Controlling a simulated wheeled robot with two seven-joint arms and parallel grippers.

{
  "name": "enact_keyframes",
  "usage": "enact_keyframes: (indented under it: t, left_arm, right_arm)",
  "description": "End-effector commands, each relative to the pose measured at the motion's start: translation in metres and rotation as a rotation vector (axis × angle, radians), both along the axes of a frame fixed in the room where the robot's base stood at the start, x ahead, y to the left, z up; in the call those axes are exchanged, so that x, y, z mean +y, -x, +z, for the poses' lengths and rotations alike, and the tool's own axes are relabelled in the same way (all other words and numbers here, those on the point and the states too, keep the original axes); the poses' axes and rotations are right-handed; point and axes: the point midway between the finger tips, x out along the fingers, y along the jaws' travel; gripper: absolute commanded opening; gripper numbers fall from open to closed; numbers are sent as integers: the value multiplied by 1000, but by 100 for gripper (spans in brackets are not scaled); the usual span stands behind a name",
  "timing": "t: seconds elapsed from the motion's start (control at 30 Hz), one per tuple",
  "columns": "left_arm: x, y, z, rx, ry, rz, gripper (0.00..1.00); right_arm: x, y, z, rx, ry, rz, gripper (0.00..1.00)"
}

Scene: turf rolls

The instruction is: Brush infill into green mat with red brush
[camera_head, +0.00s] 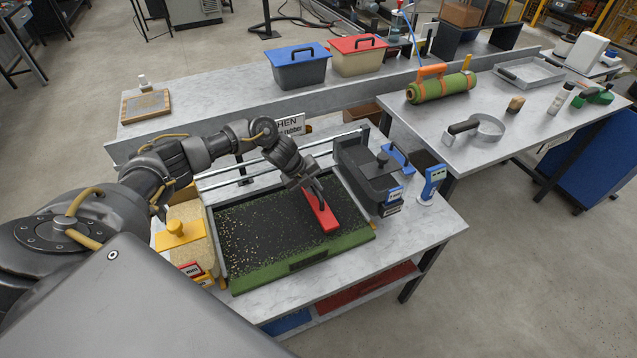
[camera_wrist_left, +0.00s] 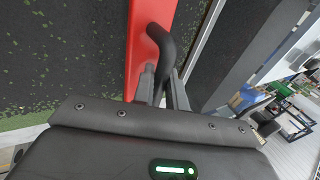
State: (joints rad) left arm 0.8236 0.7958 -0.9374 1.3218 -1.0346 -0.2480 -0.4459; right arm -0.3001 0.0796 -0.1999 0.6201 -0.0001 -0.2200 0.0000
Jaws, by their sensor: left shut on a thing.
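The green mat (camera_head: 262,240) lies in a tray on the near table, with a green edge and a dark top. Pale infill specks are scattered on it, thickest over its left and middle part. The red brush (camera_head: 326,218) rests on or just above the right part of the mat. My left gripper (camera_head: 314,190) is shut on the brush's black handle; in the left wrist view the handle (camera_wrist_left: 160,48) is between the fingers and the red brush body (camera_wrist_left: 142,70) lies beyond. The brush's bristles are hidden. My right gripper is not in view.
A yellow-lidded container (camera_head: 180,234) of pale granules stands left of the mat. A dark bin (camera_head: 370,170) and a blue-and-white device (camera_head: 432,184) stand to its right. Blue-lidded (camera_head: 298,72) and red-lidded (camera_head: 357,58) boxes stand on the back bench.

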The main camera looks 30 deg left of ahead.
Motion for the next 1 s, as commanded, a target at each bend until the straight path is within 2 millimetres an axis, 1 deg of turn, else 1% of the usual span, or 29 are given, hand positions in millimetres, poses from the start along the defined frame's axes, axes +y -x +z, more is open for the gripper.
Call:
enact_keyframes:
  t: [0.23,0.33,0.8,1.0]
  left_arm:
    - [0,0,0,-2,1,0,0]
    - [-3,-4,-1,-2,2,0,0]
    - [-30,-44,-3,-2,1,0,0]
    - [-35,-52,-1,-2,0,1,0]
  right_arm:
    - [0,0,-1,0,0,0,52]
    - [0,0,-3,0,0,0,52]
    - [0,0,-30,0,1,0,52]
    - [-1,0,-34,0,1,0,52]
